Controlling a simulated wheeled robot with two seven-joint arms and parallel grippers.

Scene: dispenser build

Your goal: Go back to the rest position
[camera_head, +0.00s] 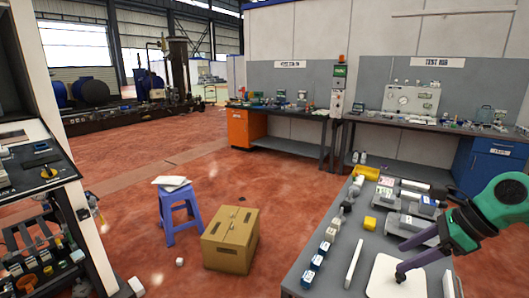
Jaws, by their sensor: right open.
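My right arm comes in from the right edge, green and black. My right gripper (424,272) points down over the near right end of the grey worktable (318,252). It is open, with its dark fingers apart and nothing seen between them. One fingertip shows against a white plate (384,276) on the table; I cannot tell whether it touches. My left gripper and left arm are not in view.
Small parts, a yellow block (370,223) and a yellow tray (366,173) lie on the worktable. A cardboard box (231,240) and a blue stool (179,213) stand on the red floor. Benches line the back wall. A shelf rack (45,240) stands at left.

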